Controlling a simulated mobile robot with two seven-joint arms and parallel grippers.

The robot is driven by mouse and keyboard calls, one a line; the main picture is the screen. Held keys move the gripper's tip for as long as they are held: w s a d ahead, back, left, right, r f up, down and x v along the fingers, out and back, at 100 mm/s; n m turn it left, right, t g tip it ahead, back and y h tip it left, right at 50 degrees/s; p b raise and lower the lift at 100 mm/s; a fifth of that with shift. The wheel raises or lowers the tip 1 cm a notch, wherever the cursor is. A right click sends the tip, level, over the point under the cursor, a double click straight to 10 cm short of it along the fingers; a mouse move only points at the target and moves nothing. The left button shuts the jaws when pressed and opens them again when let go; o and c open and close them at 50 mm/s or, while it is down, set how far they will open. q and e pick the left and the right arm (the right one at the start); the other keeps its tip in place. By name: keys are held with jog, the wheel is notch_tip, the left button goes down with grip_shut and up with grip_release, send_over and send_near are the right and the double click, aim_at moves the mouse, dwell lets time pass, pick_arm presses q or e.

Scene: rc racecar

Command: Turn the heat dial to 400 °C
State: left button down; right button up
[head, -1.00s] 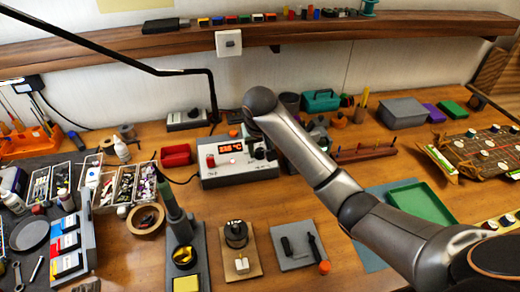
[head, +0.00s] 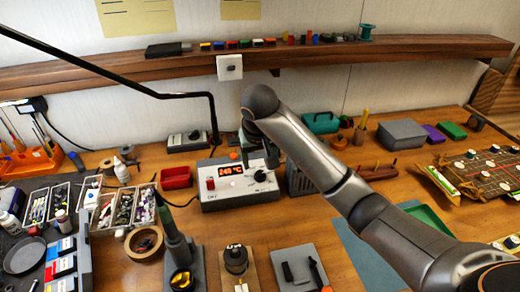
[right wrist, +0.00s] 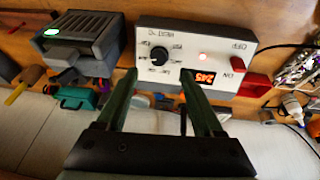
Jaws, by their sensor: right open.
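The white heat station (head: 222,203) stands mid-table with a lit red display (head: 231,170) that seems to read about 245 °C. Its black heat dial (head: 260,176) is at the right of the front panel. In the right wrist view the dial (right wrist: 159,53) shows with marks around it, and the display (right wrist: 205,76) appears upside down. My right gripper (right wrist: 159,72) is open and empty. Its two green fingers point at the panel, apart from each other, with the dial beyond the gap between them. In the head view the right gripper (head: 258,150) hangs just above and behind the dial. My left gripper is not in view.
A grey box with a green light (right wrist: 75,42) stands beside the station. A red tray (head: 176,178) is at its left. A soldering iron stand (head: 178,255) and a black-knobbed block (head: 236,260) are in front. Bare wood (head: 290,225) lies before the station.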

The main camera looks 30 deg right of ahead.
jog(key=v, duration=0.5)
jog(key=shift+s+d+r, duration=0.1)
jog(key=shift+s, duration=0.05)
dwell(0.5)
